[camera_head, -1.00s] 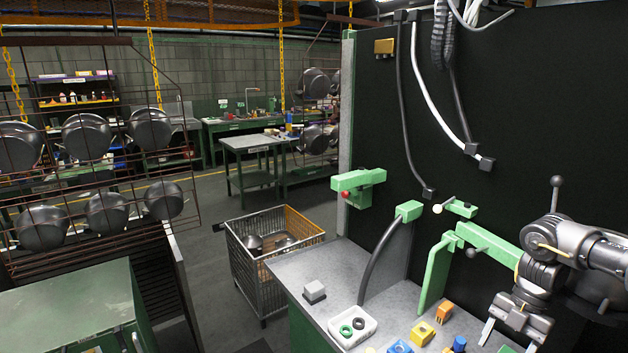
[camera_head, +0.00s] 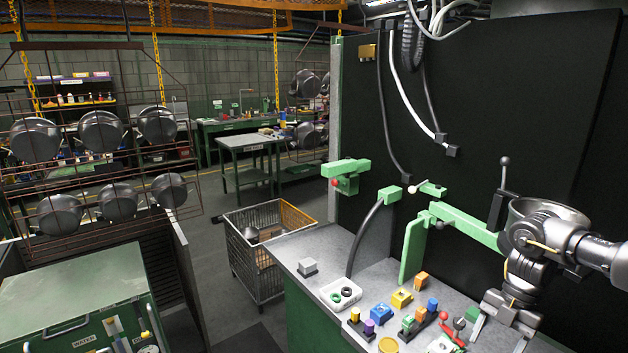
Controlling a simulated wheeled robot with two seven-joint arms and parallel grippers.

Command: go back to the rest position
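My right arm comes in from the right edge. Its gripper (camera_head: 498,334) points down over the right end of the grey bench (camera_head: 285,254), with its two pale fingers apart and nothing seen between them. A metal pot (camera_head: 552,210) shows behind the arm, partly hidden by it, near a green bracket arm (camera_head: 465,226); I cannot tell what it rests on. My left arm and gripper are out of view. Several metal pots hang on a wire rack (camera_head: 60,213) at the left.
The bench holds a white tray (camera_head: 327,291) with rings, a grey block (camera_head: 307,267), a yellow block (camera_head: 401,299) and several coloured parts. A wire basket (camera_head: 240,265) stands left of it on the floor. A green cabinet (camera_head: 60,285) is front left. Floor between them is partly clear.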

